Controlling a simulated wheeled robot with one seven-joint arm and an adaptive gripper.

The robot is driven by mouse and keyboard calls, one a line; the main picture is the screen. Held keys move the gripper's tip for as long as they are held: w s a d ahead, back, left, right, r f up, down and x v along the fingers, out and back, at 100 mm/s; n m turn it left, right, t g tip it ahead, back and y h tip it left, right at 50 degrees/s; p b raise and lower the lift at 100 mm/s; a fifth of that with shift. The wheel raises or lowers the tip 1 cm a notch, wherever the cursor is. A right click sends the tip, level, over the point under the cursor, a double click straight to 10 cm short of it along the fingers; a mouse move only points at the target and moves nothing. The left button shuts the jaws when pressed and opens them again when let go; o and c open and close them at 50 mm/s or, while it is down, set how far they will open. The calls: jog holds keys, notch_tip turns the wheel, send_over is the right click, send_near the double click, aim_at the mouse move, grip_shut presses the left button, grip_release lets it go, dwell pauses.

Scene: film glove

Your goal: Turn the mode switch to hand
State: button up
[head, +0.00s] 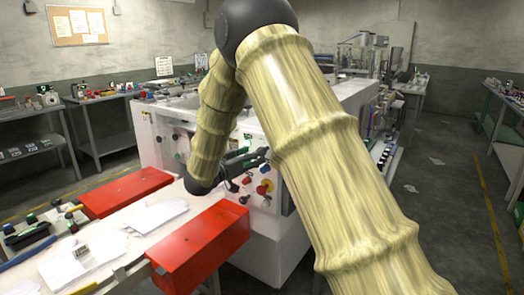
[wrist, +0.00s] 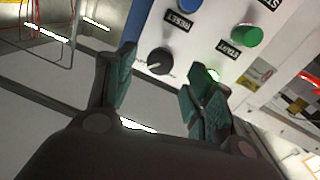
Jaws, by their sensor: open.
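A black rotary knob (wrist: 160,61) with a pale pointer line sits on the white machine's control panel (wrist: 207,50). I take it as the mode switch; no hand mark on it is readable. In the wrist view, my gripper (wrist: 160,88) is open, with one finger on each side of the knob's line and the knob beyond the fingertips. Its contact with the knob cannot be told. In the head view, my gripper (head: 245,162) is at the panel's front, partly covering it.
Near the knob are a blue button (wrist: 190,4) labelled RESET, a green button (wrist: 246,37) labelled START and a lit green lamp. A red mushroom button (head: 263,188) sits below my gripper. Red covers (head: 203,245) flank the white bed at left. Open floor lies right.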

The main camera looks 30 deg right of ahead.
jog(key=shift+p+x, duration=0.45)
jog(key=shift+x, duration=2.5)
jog(key=shift+c, duration=0.4)
jog(key=c, duration=1)
